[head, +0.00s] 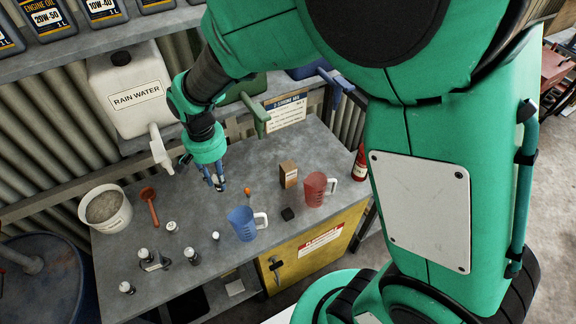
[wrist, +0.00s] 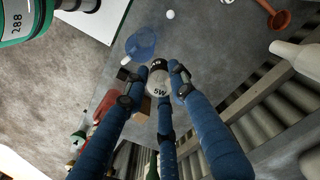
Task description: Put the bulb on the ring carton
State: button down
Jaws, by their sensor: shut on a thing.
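My gripper (head: 217,180) is above the grey worktop, left of the brown carton. In the wrist view its blue fingers (wrist: 160,82) are shut on a pale bulb (wrist: 160,86) marked "5W" with a dark end. In the head view the bulb (head: 219,188) shows only as a small spot at the fingertips. The likely ring carton is a small upright brown box (head: 288,174) at the back of the worktop, beside the red jug, with a pale label. In the wrist view a finger partly hides it (wrist: 144,106). Its top looks clear.
A red jug (head: 316,189), a blue jug (head: 242,224) and a black block (head: 288,214) stand near the carton. A small orange item (head: 247,192) lies between gripper and carton. Several small bottles, a bucket (head: 104,209) and a water tank (head: 132,92) are left.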

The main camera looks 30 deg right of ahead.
jog(key=s+d+f, duration=0.2)
jog(key=d+f, duration=0.1)
jog(key=d, duration=0.5)
jog(key=s+d+f+m, duration=0.1)
jog(key=d+f, duration=0.3)
jog(key=d, duration=0.4)
jog(key=s+d+f+m, duration=0.1)
jog(key=s+d+f, duration=0.2)
jog(key=d, duration=0.5)
jog(key=shift+s+d+f, duration=0.3)
jog(key=shift+d+f, duration=0.05)
jog(key=shift+f, duration=0.15)
jog(key=shift+w, duration=0.1)
jog(key=p, duration=0.2)
send_over(288, 165)
jog(key=shift+f, duration=0.75)
jog(key=shift+f, duration=1.75)
jog(key=shift+f, duration=0.15)
